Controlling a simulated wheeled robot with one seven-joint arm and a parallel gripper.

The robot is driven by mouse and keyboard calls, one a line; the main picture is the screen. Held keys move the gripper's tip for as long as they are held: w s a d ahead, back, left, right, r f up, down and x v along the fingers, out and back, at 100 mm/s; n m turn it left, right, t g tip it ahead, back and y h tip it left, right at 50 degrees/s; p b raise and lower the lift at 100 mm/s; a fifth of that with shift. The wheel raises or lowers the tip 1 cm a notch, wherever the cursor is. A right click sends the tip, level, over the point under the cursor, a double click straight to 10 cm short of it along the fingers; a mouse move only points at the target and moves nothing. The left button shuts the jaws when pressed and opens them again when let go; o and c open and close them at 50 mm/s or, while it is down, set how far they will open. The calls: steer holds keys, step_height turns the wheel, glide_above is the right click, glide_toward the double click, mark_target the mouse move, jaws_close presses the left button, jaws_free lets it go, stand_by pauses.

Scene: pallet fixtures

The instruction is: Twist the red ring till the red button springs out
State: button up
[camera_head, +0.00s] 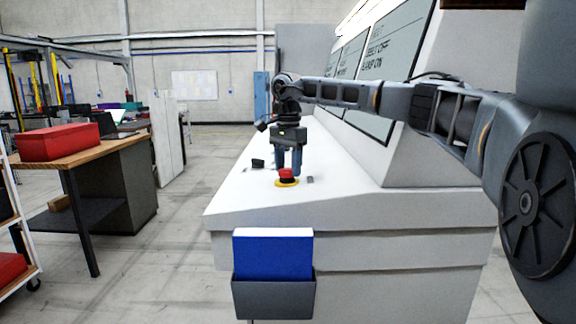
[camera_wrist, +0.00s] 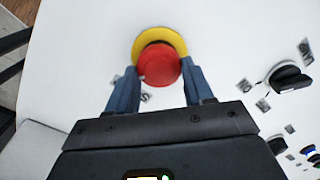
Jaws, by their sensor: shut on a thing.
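The red button (camera_head: 286,174) sits on a yellow disc (camera_head: 287,183) on the white sloping console top (camera_head: 240,200). The red button (camera_wrist: 159,64) and the yellow disc (camera_wrist: 147,38) also show in the wrist view. I cannot tell a separate red ring from the button. My gripper (camera_head: 288,170) points down over it. In the wrist view, the two blue fingers of my gripper (camera_wrist: 160,78) stand on either side of the red part and are shut on it. The fingers hide part of the disc's sides.
A display panel (camera_head: 385,65) rises behind. A blue folder (camera_head: 272,254) hangs in front. A wooden table with a red box (camera_head: 65,141) stands left.

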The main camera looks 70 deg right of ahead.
steer(key=shift+f, duration=0.1)
steer(key=o, duration=1.1)
steer(key=shift+c, duration=0.2)
step_height(320, 180, up, 8)
steer(key=shift+f+b, duration=0.1)
steer(key=shift+b, duration=0.35)
